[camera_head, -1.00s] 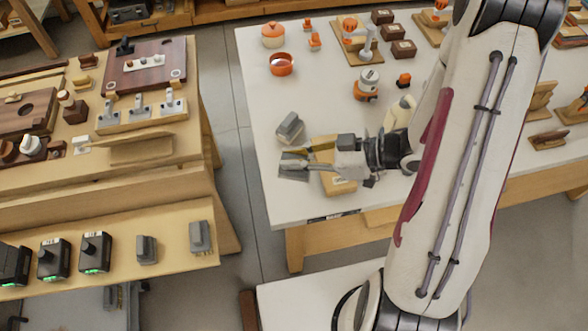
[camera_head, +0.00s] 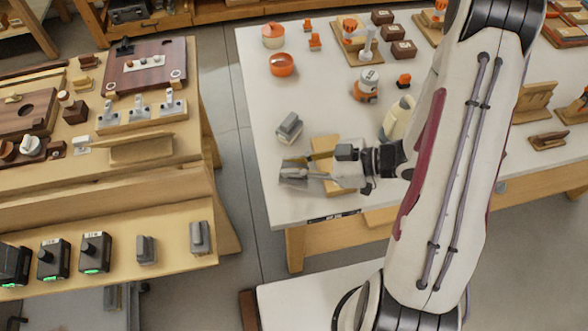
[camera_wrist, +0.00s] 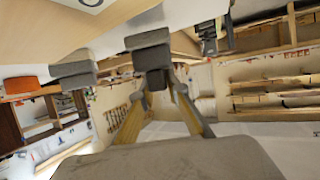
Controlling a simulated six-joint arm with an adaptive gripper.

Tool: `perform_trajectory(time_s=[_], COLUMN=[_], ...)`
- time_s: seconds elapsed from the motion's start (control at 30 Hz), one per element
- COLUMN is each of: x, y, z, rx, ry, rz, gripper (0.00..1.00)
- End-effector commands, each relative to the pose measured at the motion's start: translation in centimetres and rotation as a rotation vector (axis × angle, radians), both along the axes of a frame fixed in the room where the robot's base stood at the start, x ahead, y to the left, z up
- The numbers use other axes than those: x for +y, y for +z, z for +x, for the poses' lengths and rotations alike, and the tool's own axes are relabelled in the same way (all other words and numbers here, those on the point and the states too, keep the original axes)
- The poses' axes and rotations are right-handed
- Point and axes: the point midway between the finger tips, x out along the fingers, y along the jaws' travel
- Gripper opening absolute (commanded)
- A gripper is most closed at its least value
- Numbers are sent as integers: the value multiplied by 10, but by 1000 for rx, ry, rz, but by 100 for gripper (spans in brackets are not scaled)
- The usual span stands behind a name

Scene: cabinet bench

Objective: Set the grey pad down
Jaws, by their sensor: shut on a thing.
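My gripper (camera_head: 314,171) is shut on a grey pad (camera_head: 292,172) near the front left corner of the white table. The pad sticks out to the left of the fingers. I cannot tell whether it touches the table. In the wrist view the fingers (camera_wrist: 158,98) converge toward a grey stepped piece (camera_wrist: 151,55), which appears to be the held pad. A second grey block (camera_head: 289,127) sits on the table just behind. A wooden block (camera_head: 326,182) lies beside and partly behind my gripper.
An orange bowl (camera_head: 283,65) and an orange-and-grey device (camera_head: 366,87) stand farther back. A cream bottle-like object (camera_head: 398,118) is near my wrist. A wooden bench (camera_head: 180,155) stands left across a gap.

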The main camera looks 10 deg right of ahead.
Motion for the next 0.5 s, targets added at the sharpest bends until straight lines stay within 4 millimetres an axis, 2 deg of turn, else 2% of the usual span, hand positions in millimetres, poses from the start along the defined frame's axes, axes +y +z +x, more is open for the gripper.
perform_trajectory(time_s=[0.23, 0.5], x=[0, 0], y=[-19, -23], z=[0, 0], rx=[0, -1], ry=[1, 0], rz=[1, 0], gripper=[0, 0])
